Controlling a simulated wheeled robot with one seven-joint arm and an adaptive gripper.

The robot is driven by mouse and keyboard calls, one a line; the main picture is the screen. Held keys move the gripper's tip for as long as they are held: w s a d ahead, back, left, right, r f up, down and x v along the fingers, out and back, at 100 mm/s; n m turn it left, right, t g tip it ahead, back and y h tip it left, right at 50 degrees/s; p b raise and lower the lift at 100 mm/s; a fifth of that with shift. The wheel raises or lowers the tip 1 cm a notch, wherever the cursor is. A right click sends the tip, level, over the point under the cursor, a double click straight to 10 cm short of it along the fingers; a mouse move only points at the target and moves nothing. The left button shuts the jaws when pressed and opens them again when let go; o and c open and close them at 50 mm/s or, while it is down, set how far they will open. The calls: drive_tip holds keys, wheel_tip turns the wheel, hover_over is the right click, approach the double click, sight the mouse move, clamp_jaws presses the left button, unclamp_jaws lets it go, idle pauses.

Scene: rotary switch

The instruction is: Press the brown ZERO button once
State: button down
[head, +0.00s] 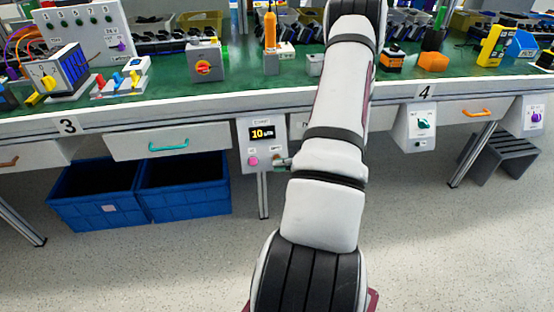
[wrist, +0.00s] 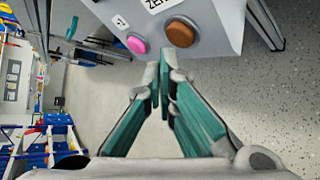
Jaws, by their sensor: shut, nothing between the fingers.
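The brown button (wrist: 181,33) is a round cap on a light grey control box (wrist: 225,18), beside a pink button (wrist: 137,44). In the head view the box (head: 250,132) has a display reading 10 and the pink button (head: 253,161). My gripper (head: 282,163) covers the brown button there.
The box hangs at the front edge of a green-topped workbench (head: 230,84). Blue bins (head: 185,205) stand below at the left. A drawer with a teal handle (head: 168,145) is left of the box. Another switch box (head: 417,127) hangs to the right. The floor in front is clear.

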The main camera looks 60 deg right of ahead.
drive_tip(key=shift+w+d+f, duration=0.1)
drive_tip(key=shift+w+d, duration=0.05)
drive_tip(key=shift+w+d+f, duration=0.1)
drive_tip(key=shift+d, duration=0.05)
drive_tip(key=shift+w+d+f+b, duration=0.2)
drive_tip(key=shift+w+d+b, duration=0.05)
drive_tip(key=shift+d+b, duration=0.1)
idle(1.0)
drive_tip(key=shift+s+a+r, duration=0.1)
drive_tip(key=shift+a, duration=0.05)
drive_tip(key=shift+s+a+r+p, duration=0.35)
drive_tip(key=shift+s+a+p, duration=0.05)
drive_tip(key=shift+a, duration=0.1)
idle(0.4)
drive_tip(key=s+a+r+p, duration=0.2)
drive_tip(key=a, duration=0.1)
drive_tip(key=shift+s+a+r, duration=0.15)
drive_tip(key=shift+s+r, duration=0.05)
drive_tip(key=shift+s, duration=0.2)
idle(0.9)
